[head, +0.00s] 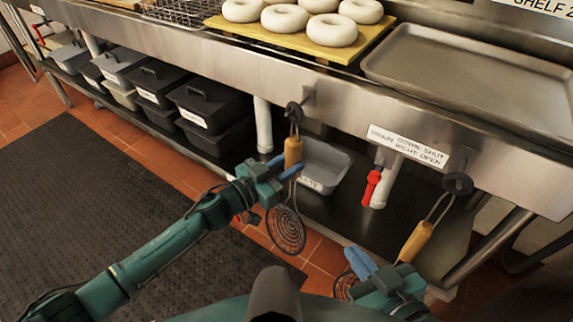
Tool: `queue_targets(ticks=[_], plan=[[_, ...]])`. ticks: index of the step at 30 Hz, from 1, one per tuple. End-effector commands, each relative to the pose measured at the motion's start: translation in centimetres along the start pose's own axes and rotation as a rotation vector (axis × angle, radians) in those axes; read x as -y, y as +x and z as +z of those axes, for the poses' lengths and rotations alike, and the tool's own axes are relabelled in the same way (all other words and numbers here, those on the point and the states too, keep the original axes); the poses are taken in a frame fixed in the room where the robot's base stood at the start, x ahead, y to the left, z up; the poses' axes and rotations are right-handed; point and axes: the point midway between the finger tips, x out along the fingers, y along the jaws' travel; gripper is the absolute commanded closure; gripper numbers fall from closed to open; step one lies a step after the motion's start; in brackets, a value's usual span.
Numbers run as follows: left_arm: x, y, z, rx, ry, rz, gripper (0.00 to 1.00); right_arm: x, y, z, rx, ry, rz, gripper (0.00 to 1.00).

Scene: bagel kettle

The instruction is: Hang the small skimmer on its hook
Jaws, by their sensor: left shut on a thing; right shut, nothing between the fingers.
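The small skimmer (287,230) hangs down near the middle, with a tan handle and a round wire spiral head. My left gripper (284,169) is shut on it just below the handle. The top of its handle is right below a dark round hook (294,112) on the steel counter front; I cannot tell whether its loop is around the hook. My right gripper (361,264) is shut and empty, lower right. Beside it, another skimmer (415,242) slants from a second dark hook (457,183); its head is partly hidden by my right gripper.
Bagels on a yellow board (215,22) and an empty metal tray (470,80) stand on the counter. Below are a red-handled valve (371,186), a grey tub (325,160) and dark lidded bins (205,105). A black mat (90,210) lies on the clear floor at left.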

Motion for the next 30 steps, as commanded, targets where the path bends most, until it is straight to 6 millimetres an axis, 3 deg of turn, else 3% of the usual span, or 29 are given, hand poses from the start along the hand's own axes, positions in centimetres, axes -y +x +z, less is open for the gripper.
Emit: queue_targets(ticks=[11,12,21,30], plan=[[0.00,0.02,-0.14,-0.003,0.001,0.000,1.00,-0.05,-0.09,0.01,0.000,0.000,0.001,1.00],[0.00,0.02,-0.14,-0.003,0.001,0.000,0.72,-0.05,-0.09,0.01,0.000,0.000,0.001,1.00],[0.01,0.00,-0.05,-0.001,0.001,0.000,0.48,-0.07,-0.11,0.03,0.001,0.000,0.002,1.00],[0.02,-0.50,0.13,0.003,0.000,-0.001,0.48,-0.08,-0.15,-0.09,0.002,0.001,0.002,1.00]])
